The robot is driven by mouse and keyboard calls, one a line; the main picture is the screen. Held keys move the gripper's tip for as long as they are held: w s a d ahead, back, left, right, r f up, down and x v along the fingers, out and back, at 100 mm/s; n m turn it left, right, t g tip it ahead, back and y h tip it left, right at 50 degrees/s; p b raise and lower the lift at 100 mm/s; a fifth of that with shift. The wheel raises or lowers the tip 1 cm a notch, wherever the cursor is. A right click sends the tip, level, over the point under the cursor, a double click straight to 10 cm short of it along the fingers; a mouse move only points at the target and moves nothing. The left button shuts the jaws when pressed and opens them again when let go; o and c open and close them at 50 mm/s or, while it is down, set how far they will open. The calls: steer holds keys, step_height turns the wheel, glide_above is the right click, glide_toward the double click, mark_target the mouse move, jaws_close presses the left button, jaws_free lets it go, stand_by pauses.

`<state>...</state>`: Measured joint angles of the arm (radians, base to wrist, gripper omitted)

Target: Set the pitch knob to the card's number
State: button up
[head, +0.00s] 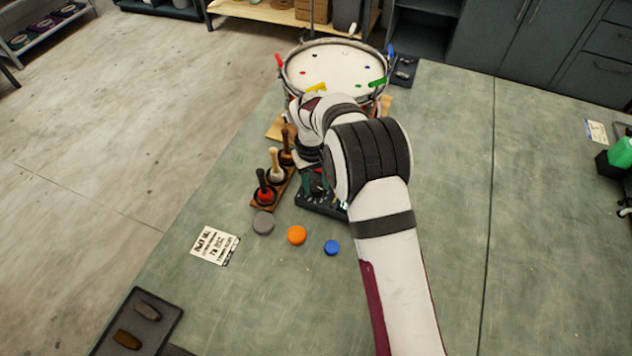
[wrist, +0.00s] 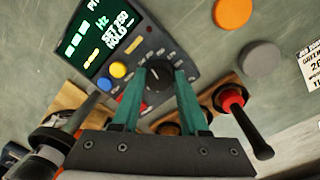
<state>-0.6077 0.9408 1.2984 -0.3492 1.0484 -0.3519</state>
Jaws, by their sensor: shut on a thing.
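The black pitch knob (wrist: 158,84) is on the dark tuner box (wrist: 185,62), beside its lit display (wrist: 103,38). My gripper (wrist: 158,76) has its teal fingers closed on either side of the knob. The display shows "Hz" and small text like "SET 250 HOLD"; its large green digits are cut or too slanted to read surely. In the head view the tuner box (head: 318,206) is mostly hidden under my arm, with my gripper (head: 308,184) over it. The white card (head: 214,245) lies left on the bench; its number is not clearly legible.
Yellow (wrist: 117,69), blue and red buttons sit near the knob. A rack of upright handled tools (head: 264,190) stands close left of the box. Grey, orange (head: 297,235) and blue discs lie in front. The drum (head: 335,68) is behind. The right bench is mostly clear.

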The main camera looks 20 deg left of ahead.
mark_target(312, 186)
jaws_close()
steer(key=shift+m, duration=2.8)
steer(key=o, duration=0.9)
jaws_free()
steer(key=r, duration=1)
steer(key=a+r, duration=0.1)
steer(key=r, duration=0.4)
steer(key=shift+r, duration=0.4)
